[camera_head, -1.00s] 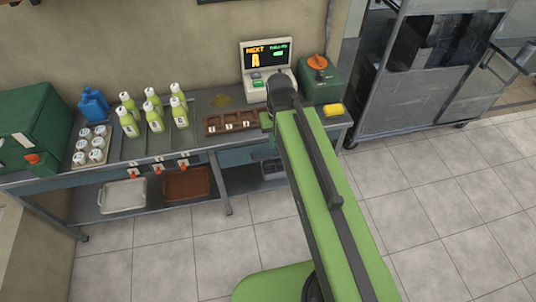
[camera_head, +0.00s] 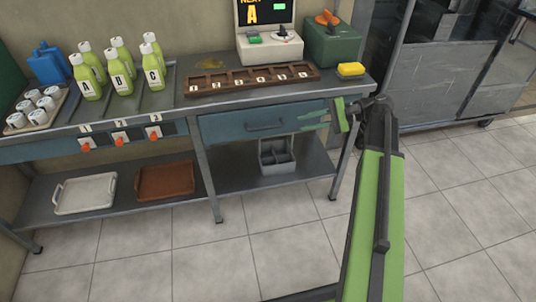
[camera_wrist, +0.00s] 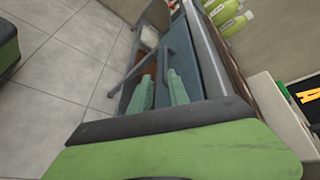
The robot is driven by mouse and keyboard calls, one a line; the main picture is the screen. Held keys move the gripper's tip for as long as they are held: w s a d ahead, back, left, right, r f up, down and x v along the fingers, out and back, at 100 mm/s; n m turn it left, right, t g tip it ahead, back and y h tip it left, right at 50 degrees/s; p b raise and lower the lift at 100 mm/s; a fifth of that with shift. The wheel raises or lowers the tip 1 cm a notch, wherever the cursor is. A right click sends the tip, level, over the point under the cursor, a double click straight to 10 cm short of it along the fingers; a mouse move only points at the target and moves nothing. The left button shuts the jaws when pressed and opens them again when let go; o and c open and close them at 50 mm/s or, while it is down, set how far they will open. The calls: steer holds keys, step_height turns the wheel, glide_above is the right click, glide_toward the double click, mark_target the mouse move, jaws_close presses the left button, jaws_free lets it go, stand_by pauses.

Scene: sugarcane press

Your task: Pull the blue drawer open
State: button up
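The blue drawer (camera_head: 235,127) sits under the right part of the counter and looks closed. Its dark bar handle (camera_head: 265,127) is in the middle of its front. My gripper (camera_head: 302,122) is to the right of the handle, in front of the drawer's right part, with its pale green fingers pointing left. In the wrist view the two fingers (camera_wrist: 160,76) stand apart with a gap and nothing between them. The blue drawer front (camera_wrist: 208,62) runs beside them there, and the handle (camera_wrist: 165,58) shows just beyond the fingertips.
The counter bears green bottles (camera_head: 122,80), a brown slotted rack (camera_head: 235,84), a yellow sponge (camera_head: 351,70) and a screen machine (camera_head: 268,48). A grey divided bin (camera_head: 277,157) and trays stand on the shelf below. The floor in front is clear.

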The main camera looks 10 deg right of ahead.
mark_target(273, 127)
steer(key=shift+m+t+y, duration=0.4)
steer(key=shift+t+y, duration=0.1)
steer(key=shift+y, duration=0.2)
steer(key=b+x, duration=0.1)
steer(key=x, duration=0.4)
steer(key=f+b+x, duration=0.1)
steer(key=b+x, duration=0.1)
steer(key=x, duration=0.2)
steer(key=w+f+b+x, duration=0.1)
steer(key=b+x, duration=0.1)
steer(key=x, duration=0.3)
steer(key=shift+w+d, duration=0.15)
steer(key=shift+c, duration=0.2)
jaws_close()
steer(key=shift+d, duration=0.1)
